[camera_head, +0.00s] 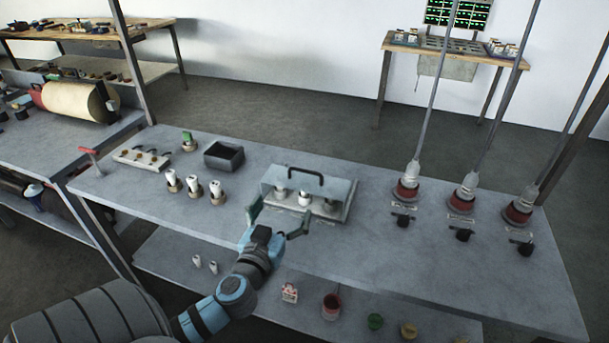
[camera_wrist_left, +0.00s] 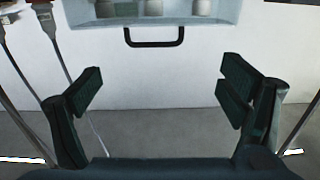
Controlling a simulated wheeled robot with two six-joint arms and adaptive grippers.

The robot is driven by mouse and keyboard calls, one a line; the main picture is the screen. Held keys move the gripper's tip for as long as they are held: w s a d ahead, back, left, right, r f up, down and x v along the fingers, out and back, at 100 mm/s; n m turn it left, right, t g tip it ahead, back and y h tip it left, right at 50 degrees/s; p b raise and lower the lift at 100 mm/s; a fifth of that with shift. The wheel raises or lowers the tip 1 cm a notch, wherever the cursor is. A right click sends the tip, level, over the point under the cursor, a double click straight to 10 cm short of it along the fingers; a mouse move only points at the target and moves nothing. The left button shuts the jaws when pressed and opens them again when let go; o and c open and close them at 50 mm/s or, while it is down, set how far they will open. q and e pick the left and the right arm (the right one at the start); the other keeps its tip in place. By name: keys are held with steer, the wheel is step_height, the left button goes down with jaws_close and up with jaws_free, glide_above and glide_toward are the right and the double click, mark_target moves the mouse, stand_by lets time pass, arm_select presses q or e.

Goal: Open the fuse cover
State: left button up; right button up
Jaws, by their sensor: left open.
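The fuse box (camera_head: 318,212) is a pale, low box near the middle of the bench, with several white fuses in it. Its pale blue cover (camera_head: 338,189) carries a black bar handle (camera_head: 305,170). Fuses show below the handle; I cannot tell whether the cover is see-through or partly raised. My left gripper (camera_head: 280,214) is open and empty at the box's near left side, fingers spread. In the left wrist view, the handle (camera_wrist_left: 154,44) is at the top centre, beyond and between the open fingers (camera_wrist_left: 162,88), apart from them. My right gripper is not in view.
White fuses on round bases (camera_head: 194,188) and a dark open bin (camera_head: 224,155) stand left of the box. Red-based sockets (camera_head: 462,199) with hanging cables stand to the right. A lower shelf (camera_head: 260,290) holds small items. The bench just right of the box is clear.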

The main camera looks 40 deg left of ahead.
mark_target(305, 171)
arm_select(q)
steer(key=shift+h, duration=0.3)
steer(key=x, duration=0.4)
steer(key=p+x, duration=0.1)
steer(key=x, duration=0.4)
steer(key=r+x, duration=0.1)
steer(key=x, duration=0.4)
steer(key=shift+w+d, duration=0.1)
steer(key=shift+w, duration=0.25)
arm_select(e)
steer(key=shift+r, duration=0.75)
